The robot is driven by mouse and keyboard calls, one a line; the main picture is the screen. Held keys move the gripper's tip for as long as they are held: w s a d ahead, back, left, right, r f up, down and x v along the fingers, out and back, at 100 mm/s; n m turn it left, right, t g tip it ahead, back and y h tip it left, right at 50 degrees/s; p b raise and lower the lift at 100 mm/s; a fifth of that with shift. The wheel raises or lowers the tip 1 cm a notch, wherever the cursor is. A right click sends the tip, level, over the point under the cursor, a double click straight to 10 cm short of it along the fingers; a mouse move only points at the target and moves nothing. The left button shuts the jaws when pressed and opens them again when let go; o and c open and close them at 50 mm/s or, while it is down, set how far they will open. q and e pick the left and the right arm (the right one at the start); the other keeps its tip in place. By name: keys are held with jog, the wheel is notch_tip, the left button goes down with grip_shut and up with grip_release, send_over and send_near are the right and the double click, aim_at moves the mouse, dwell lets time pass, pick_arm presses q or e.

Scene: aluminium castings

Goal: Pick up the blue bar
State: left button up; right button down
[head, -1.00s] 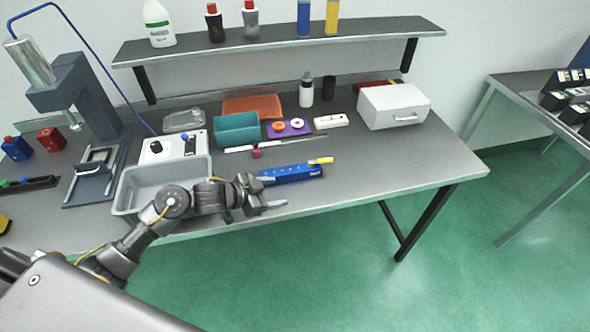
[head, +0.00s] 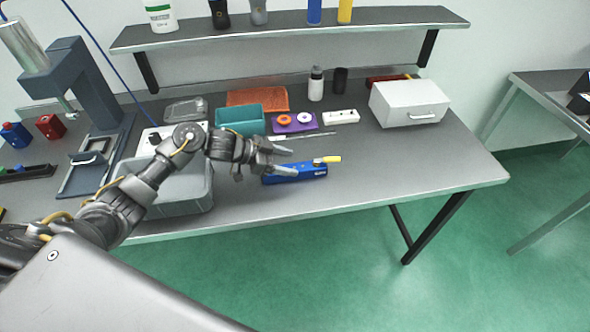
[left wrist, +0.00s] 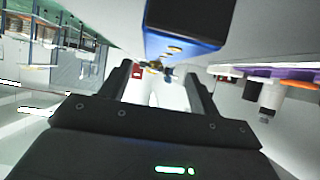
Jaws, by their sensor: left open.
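The blue bar (head: 308,171) lies on the workbench near its front edge, with a yellow piece at its right end. My left gripper (head: 288,161) is open and empty at the bar's left end, its fingers pointing right and partly covering that end. I cannot tell whether they touch it. In the left wrist view, the blue bar (left wrist: 160,43) shows close at the top, with a dark face and small yellowish round marks. The open left gripper (left wrist: 158,76) shows below it there. My right gripper is not in view.
Behind the bar are a teal bin (head: 240,119), a purple block (head: 297,127) with rings, and a thin rod (head: 305,136). A grey tray (head: 190,198) stands left, under my arm. A white box (head: 408,104) stands right. The bench's front right is clear.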

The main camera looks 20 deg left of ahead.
aim_at(300, 166)
pick_arm(q)
jog(key=shift+d, duration=0.1)
jog(key=shift+d+f+p, duration=0.2)
jog(key=shift+d+p, duration=0.05)
jog(key=shift+p, duration=0.05)
jog(key=p+x, duration=0.1)
jog(key=x, duration=0.2)
jog(key=shift+w+d+f, duration=0.2)
jog(key=shift+f, duration=0.15)
jog(key=shift+w+d+f, duration=0.2)
jog(key=shift+d+f, duration=0.05)
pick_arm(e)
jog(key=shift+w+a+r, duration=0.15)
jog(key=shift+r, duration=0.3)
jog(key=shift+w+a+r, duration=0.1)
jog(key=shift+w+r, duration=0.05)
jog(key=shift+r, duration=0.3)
pick_arm(q)
jog(key=shift+c, duration=1)
jog(key=c, duration=1.1)
